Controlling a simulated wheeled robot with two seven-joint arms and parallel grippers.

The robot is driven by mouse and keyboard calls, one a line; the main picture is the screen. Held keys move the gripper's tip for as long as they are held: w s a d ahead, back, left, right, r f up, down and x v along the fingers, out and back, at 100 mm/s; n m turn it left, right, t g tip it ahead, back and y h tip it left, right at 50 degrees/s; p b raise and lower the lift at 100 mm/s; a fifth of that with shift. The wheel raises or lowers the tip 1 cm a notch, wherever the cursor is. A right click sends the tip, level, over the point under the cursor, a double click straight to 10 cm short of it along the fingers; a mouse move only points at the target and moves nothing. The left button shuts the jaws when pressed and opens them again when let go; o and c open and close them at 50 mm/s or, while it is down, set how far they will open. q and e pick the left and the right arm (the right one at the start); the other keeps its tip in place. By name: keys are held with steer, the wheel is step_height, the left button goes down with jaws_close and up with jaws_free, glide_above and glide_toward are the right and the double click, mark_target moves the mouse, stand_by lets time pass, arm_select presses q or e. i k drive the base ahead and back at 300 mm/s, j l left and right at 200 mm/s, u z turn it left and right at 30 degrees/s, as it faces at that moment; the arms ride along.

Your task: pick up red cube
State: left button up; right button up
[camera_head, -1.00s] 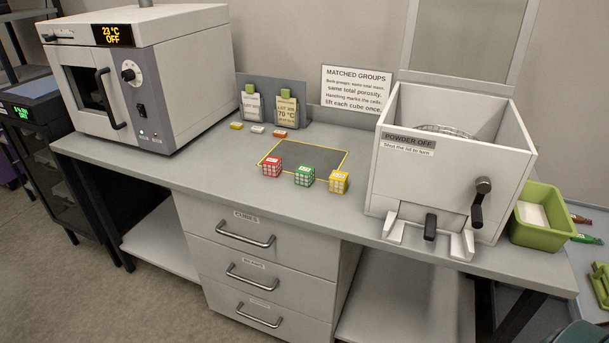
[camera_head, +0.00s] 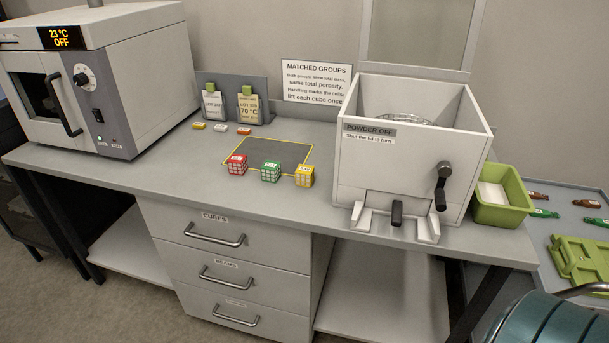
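The red cube (camera_head: 237,165) is a small lattice cube with a white label on top. It sits on the grey bench top at the front left corner of a dark mat (camera_head: 280,152) with a yellow border. A green cube (camera_head: 270,171) and a yellow cube (camera_head: 304,176) stand to its right in a row, with gaps between them. Neither of my grippers shows in the head view.
An oven (camera_head: 100,80) stands at the bench's left. A white powder box (camera_head: 400,160) with a crank and a green bin (camera_head: 502,200) stand at the right. Drawers (camera_head: 225,262) lie below the bench front.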

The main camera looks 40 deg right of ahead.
mark_target(237, 164)
steer(key=i+j, duration=0.2)
steer(key=i, duration=0.2)
steer(key=i+j, duration=0.25)
steer(key=i+z, duration=0.1)
steer(key=z, duration=1.5)
